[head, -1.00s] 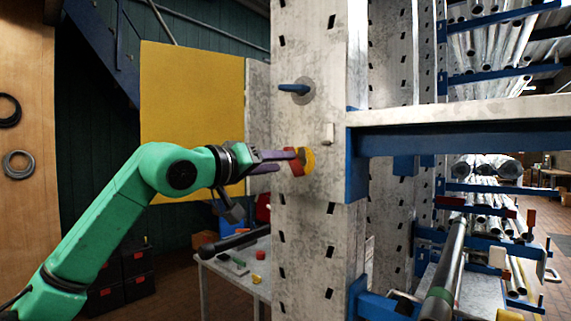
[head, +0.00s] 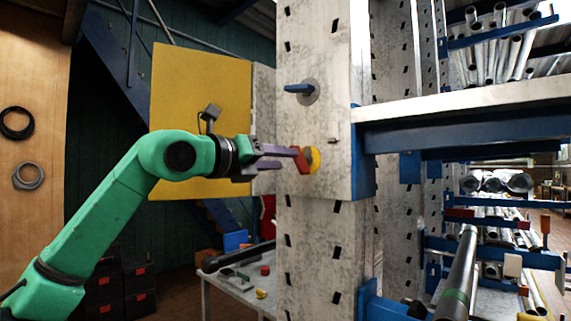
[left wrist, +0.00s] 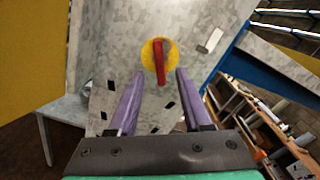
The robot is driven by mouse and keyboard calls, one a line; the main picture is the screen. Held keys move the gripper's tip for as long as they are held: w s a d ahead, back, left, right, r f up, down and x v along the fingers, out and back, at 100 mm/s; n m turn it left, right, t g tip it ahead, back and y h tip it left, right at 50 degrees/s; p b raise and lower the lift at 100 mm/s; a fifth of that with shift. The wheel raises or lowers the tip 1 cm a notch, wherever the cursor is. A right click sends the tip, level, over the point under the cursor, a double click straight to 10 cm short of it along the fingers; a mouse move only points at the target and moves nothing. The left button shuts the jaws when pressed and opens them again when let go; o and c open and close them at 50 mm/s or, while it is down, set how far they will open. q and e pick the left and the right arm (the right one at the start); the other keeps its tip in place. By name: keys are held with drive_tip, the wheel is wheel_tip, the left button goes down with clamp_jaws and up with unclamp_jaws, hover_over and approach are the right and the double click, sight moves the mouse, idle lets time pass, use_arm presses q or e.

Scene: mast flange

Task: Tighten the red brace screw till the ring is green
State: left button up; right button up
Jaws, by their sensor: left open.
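The red brace screw (head: 302,160) has a bar-shaped red head on the face of the grey upright (head: 318,228). The ring (head: 314,159) behind it is yellow. In the left wrist view the red screw (left wrist: 160,61) stands nearly upright in front of the yellow ring (left wrist: 148,55). My left gripper (head: 290,157) points at the screw from the left, its purple fingers level with the head. In the left wrist view the gripper (left wrist: 159,74) is open, with the screw head seen between and just beyond its tips. Contact cannot be told. My right gripper does not show.
A blue handle (head: 298,88) on a grey disc sits above the screw. A pale beam (head: 470,110) with a blue underside runs right from the upright. A yellow panel (head: 200,90) stands behind my left arm. A table (head: 222,289) with small items is below.

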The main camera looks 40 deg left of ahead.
sight(299, 158)
use_arm(q)
drive_tip(key=w+p, duration=0.2)
drive_tip(key=w, duration=0.1)
drive_tip(key=w+p, duration=0.3)
drive_tip(key=shift+w+a+r, duration=0.1)
drive_tip(key=shift+w+r, duration=0.1)
drive_tip(key=shift+w, duration=0.05)
drive_tip(key=shift+f, duration=0.2)
drive_tip(key=c, duration=0.4)
drive_tip(key=shift+w, duration=0.1)
clamp_jaws()
